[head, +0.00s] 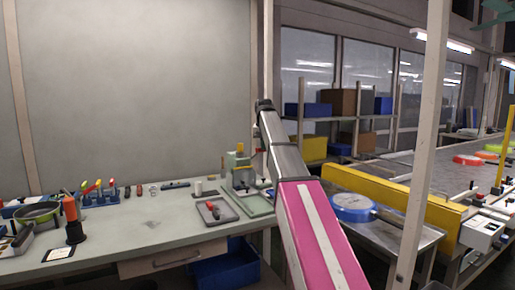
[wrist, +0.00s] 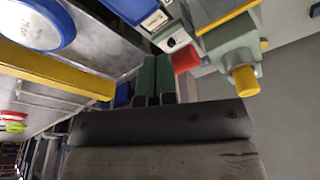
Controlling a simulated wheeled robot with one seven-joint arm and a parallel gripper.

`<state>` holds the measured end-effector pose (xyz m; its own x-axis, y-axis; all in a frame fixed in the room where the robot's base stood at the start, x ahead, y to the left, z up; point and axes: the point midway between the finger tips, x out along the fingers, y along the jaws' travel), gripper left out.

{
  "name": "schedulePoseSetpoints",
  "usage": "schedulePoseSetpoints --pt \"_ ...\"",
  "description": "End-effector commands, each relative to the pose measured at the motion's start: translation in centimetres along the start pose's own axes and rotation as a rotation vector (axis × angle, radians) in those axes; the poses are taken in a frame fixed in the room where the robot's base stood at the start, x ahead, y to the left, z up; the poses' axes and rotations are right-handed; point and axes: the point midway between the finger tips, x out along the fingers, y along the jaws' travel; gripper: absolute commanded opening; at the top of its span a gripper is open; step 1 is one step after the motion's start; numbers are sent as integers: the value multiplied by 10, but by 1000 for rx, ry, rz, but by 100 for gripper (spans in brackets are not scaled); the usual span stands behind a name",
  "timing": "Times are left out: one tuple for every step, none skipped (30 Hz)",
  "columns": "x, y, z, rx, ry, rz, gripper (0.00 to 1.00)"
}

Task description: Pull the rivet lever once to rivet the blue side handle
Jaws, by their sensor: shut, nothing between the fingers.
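My gripper (wrist: 157,75) shows in the wrist view with its dark green fingers together and nothing between them. A red knob (wrist: 187,60), apparently the rivet lever's end, is just right of the fingertips. Whether they touch is unclear. Beside it is a grey-green machine body (wrist: 232,45) with a yellow knob (wrist: 244,80). In the head view a greenish machine (head: 241,172) stands at the bench's right end, partly behind my arm, and my gripper is hidden. A blue round pan (head: 352,207) lies on the metal table; it also shows in the wrist view (wrist: 35,22). I cannot make out a blue side handle.
The workbench (head: 135,225) holds a grey tray (head: 230,213) with red parts, a black-and-red tool (head: 72,222) and a green pan (head: 38,213). A yellow conveyor side (head: 385,195) and a white post (head: 425,140) stand at right. The bench's middle is mostly clear.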

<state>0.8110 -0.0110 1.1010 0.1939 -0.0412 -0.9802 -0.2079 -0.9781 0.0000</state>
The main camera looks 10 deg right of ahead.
Motion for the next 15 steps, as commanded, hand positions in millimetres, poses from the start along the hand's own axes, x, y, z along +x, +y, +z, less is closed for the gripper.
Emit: schedulePoseSetpoints --pt "-4 0 -1 0 1 0 0" --pt "-5 0 -2 0 1 0 0" --pt "-7 0 -2 0 1 0 0" --pt "-8 0 -2 0 1 0 0" --pt "-9 0 -2 0 1 0 0" --pt "-9 0 -2 0 1 0 0" --pt "-10 0 -2 0 1 0 0" --pt "-10 0 -2 0 1 0 0" --pt "-12 0 -2 0 1 0 0" --pt "-14 0 -3 0 1 0 0" --pt "-16 0 -3 0 1 0 0" --pt "-19 0 -4 0 1 0 0" --pt "-21 0 -4 0 1 0 0" --pt "-24 1 -4 0 0 0 0" --pt "-27 1 -5 0 0 0 0"
